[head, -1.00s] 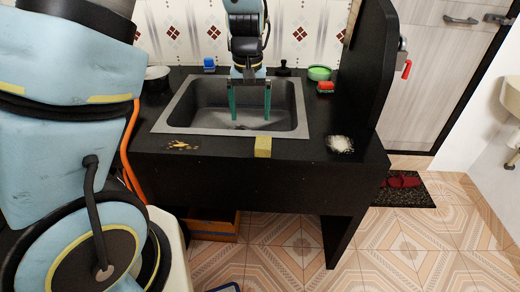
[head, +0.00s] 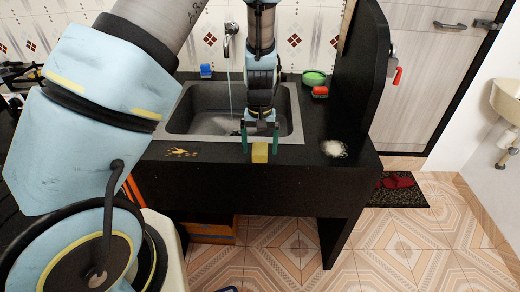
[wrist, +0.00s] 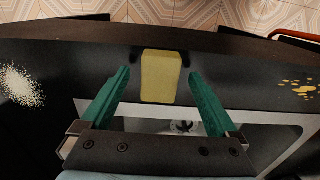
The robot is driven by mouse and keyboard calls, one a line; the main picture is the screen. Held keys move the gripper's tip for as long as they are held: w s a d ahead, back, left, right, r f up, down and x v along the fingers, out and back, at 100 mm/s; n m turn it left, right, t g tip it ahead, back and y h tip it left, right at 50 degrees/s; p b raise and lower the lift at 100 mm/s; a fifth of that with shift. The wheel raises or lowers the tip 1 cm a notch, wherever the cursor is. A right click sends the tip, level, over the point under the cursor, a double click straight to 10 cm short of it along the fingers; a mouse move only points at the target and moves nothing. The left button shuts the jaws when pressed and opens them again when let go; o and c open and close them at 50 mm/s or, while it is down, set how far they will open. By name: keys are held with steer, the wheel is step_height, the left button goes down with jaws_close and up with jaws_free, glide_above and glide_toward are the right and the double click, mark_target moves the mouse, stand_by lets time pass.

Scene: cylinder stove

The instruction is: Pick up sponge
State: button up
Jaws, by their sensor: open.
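The yellow sponge (head: 260,153) sits at the front edge of the black counter, just in front of the sink. In the wrist view the sponge (wrist: 161,76) lies ahead of and between the green fingertips. My gripper (head: 260,138) is open and empty, with one finger on each side of the sponge. In the wrist view my gripper (wrist: 159,75) shows its fingers spread wider than the sponge, with gaps on both sides. I cannot tell how high the fingertips are above the counter.
The sink (head: 180,118) is behind the sponge, with water running from the tap (head: 229,40). A white grainy pile (head: 334,149) and brown-yellow crumbs (head: 181,152) lie on the counter. A green bowl (head: 314,78), red sponge-like item (head: 320,91) and blue item (head: 206,71) stand at the back.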

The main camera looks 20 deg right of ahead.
mark_target(260, 150)
steer(key=shift+f, duration=0.85)
jaws_close()
step_height(260, 150, up, 10)
steer(key=shift+r+b, duration=0.1)
steer(key=shift+b, duration=0.9)
